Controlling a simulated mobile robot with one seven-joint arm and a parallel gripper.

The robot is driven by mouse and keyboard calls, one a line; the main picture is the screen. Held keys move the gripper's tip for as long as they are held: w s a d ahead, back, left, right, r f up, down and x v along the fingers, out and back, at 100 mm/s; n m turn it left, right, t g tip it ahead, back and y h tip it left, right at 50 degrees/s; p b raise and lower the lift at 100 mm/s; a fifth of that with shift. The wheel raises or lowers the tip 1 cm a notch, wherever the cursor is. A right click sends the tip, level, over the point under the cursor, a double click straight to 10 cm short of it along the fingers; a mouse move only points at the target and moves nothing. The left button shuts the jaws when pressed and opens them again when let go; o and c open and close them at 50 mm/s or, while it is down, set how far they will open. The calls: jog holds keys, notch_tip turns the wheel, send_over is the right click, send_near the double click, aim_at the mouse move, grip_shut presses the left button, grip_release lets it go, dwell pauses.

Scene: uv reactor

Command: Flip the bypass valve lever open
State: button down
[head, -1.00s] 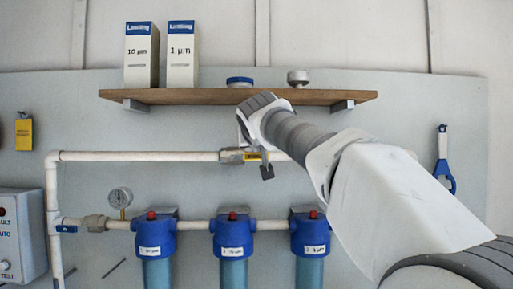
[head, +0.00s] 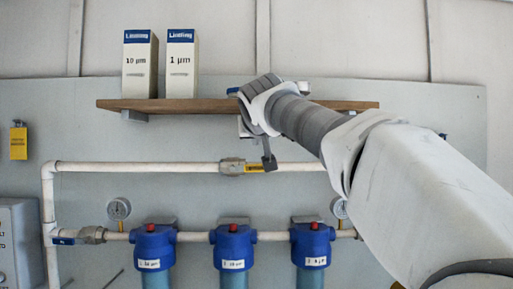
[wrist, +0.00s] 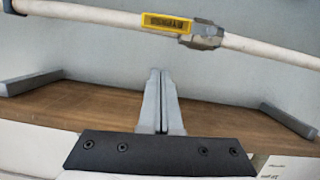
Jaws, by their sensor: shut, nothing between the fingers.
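The bypass valve (head: 232,167) sits on the upper white pipe in the head view. Its yellow lever (head: 256,168) lies along the pipe, to the right of the valve body. In the wrist view, which looks upside down, the lever (wrist: 167,22) lies along the pipe to the left of the metal valve body (wrist: 203,36). My gripper (head: 270,166) is shut and empty, its tips overlapping the lever's right end in the head view. In the wrist view the shut fingertips (wrist: 160,73) are apart from the lever in the picture. I cannot tell whether they touch anything.
A wooden shelf (head: 190,104) with two filter boxes (head: 140,66) is above the pipe, close to my wrist. Blue-topped filter housings (head: 233,242) and a gauge (head: 119,208) are below. A grey control box (head: 18,240) is at lower left.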

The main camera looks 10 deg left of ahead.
jog(key=b+v, duration=0.1)
jog(key=v, duration=0.6)
jog(key=shift+s+d, duration=0.25)
jog(key=s+d+f+g+h, duration=0.1)
jog(key=s+d+f, duration=0.2)
jog(key=d+f, duration=0.25)
jog(key=s+d+f+m+g+h, duration=0.1)
jog(key=s+d+f+g, duration=0.15)
jog(key=d+f, duration=0.35)
jog(key=s+d+f+g+h, duration=0.1)
jog(key=s+d+f, duration=0.3)
jog(key=f, duration=0.3)
jog(key=s+d+f+m+g, duration=0.1)
jog(key=s+d+f, duration=0.3)
jog(key=s+f, duration=0.5)
jog(key=s+d+f+m+g, duration=0.1)
jog(key=s+d+f+g, duration=0.2)
jog(key=s+f, duration=0.5)
notch_tip(320, 180, down, 6)
jog(key=shift+s+d+r+g, duration=0.1)
jog(key=shift+s+d+g, duration=0.3)
jog(key=shift+d, duration=0.3)
jog(key=shift+a, duration=0.15)
